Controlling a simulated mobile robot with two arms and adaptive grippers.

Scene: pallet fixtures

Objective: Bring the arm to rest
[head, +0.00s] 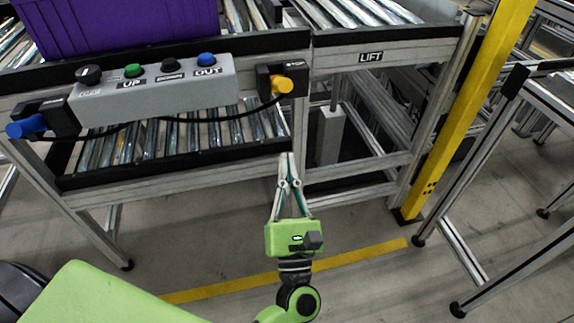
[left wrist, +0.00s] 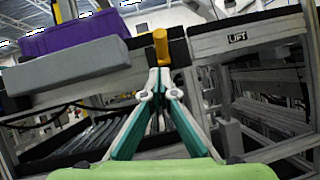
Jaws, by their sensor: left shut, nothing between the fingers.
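My left gripper (head: 287,155) is shut and empty in the head view. In the left wrist view the fingertips (left wrist: 159,72) meet right below the same yellow knob (left wrist: 161,46). I cannot tell how far apart the fingertips and the knob are. My right gripper is in neither view.
A grey control box (head: 160,91) with several buttons and a blue knob (head: 27,126) is fixed to the conveyor frame. A purple crate (head: 120,22) stands on the rollers above. A yellow post (head: 470,105) rises at right. Open floor (head: 370,285) lies in front.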

